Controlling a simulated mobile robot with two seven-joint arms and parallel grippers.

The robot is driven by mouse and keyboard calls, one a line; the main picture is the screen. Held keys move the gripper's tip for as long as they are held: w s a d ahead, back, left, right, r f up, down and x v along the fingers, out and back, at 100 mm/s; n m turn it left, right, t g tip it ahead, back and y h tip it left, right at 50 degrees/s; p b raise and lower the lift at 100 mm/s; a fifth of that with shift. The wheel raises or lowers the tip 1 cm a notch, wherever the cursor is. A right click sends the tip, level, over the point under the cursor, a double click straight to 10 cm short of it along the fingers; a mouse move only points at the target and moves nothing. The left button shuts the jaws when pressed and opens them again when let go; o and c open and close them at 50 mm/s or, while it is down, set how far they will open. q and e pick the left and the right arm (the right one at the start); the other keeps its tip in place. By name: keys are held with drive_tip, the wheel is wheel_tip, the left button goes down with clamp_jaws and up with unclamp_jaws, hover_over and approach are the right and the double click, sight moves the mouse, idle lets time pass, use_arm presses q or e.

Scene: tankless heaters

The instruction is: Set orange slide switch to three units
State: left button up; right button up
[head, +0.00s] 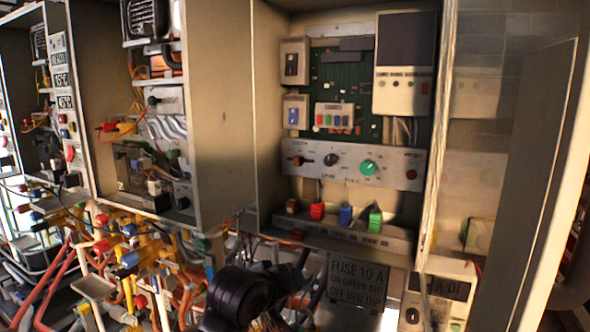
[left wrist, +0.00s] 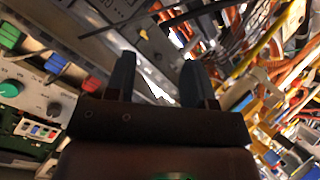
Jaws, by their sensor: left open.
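An orange slide switch (head: 304,160) with a dark end sits at the left of the light control panel (head: 390,175) in the open heater cabinet. It is small, and its exact setting is too fine to read. My left gripper (left wrist: 157,78) is open and empty in the left wrist view, with its two dark fingers apart. I cannot make out the orange switch in that view. In the head view, dark parts of my left arm show low in front. My right gripper is not in view.
Red, blue and green switches (head: 374,215) stand on a ledge below the panel. A red button (head: 411,174) is at the panel's right. Cabinet walls (head: 222,110) flank the opening. Pipes, valves and cables (head: 125,250) crowd the lower left. A FUSE sign (head: 356,283) hangs below.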

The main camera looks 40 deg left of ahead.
use_arm(q)
drive_tip(key=w+a+r+n+t+y, duration=0.1)
drive_tip(key=w+a+r+n+t, duration=0.15)
drive_tip(key=r, duration=0.35)
drive_tip(key=w+a+r+n+t, duration=0.1)
drive_tip(key=a+r+n, duration=0.15)
drive_tip(key=r, duration=0.45)
drive_tip(key=n+t+y, duration=0.1)
drive_tip(key=n+t, duration=0.1)
drive_tip(key=n, duration=0.3)
approach(296, 162)
drive_tip(key=p+x, duration=0.1)
drive_tip(key=x, duration=0.8)
drive_tip(key=shift+w, duration=0.1)
drive_tip(key=shift+c, duration=0.2)
clamp_jaws()
